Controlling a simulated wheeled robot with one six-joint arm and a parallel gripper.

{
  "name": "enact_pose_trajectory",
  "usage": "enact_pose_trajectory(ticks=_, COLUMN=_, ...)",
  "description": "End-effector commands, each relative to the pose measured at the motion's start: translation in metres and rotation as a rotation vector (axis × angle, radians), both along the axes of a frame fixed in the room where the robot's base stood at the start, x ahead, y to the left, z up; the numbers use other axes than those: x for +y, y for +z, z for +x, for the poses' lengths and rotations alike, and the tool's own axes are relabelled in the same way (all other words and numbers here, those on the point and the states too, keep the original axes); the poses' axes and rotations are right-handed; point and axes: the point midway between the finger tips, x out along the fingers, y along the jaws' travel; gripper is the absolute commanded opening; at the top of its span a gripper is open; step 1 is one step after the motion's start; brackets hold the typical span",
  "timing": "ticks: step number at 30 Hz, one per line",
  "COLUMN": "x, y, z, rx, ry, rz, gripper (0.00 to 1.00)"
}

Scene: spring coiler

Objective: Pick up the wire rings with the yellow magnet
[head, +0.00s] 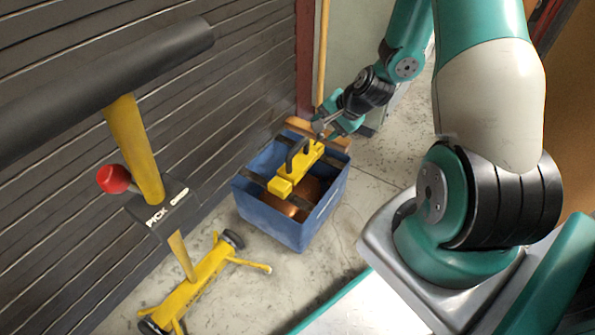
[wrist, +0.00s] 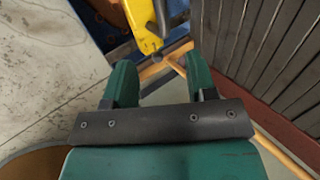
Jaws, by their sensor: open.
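A yellow bar magnet (head: 285,184) with a black handle lies across the top of a blue crate (head: 270,215). Its end and part of the handle show at the top of the wrist view (wrist: 145,38). My gripper (head: 326,127) is near the magnet's far end; in the wrist view its fingers (wrist: 161,75) are open with nothing between them. The magnet is ahead of the fingertips, apart from them. Coppery round pieces (head: 308,192) show inside the crate, partly hidden by the magnet; I cannot tell whether they are the wire rings.
A yellow wheeled tool (head: 200,280) with a black handle, a red knob (head: 113,179) and a "PICK" label stands at the left front. A dark slatted wall (head: 170,95) runs along the left. A wooden piece (head: 300,126) lies behind the crate. Concrete floor (head: 375,165) is clear to the right.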

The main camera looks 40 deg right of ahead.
Motion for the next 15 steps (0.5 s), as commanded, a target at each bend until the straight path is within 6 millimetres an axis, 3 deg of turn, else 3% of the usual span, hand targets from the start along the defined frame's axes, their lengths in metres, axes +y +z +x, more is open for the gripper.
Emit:
enact_pose_trajectory(ticks=1, x=0.003, y=-0.015, z=0.006, rx=0.001, ry=0.006, rz=-0.001, gripper=0.52)
enact_pose_trajectory(ticks=9, x=0.015, y=-0.066, z=0.038, rx=0.001, ry=0.008, rz=-0.001, gripper=0.52)
enact_pose_trajectory(ticks=15, x=0.02, y=-0.084, z=0.052, rx=0.001, ry=0.008, rz=-0.001, gripper=0.52)
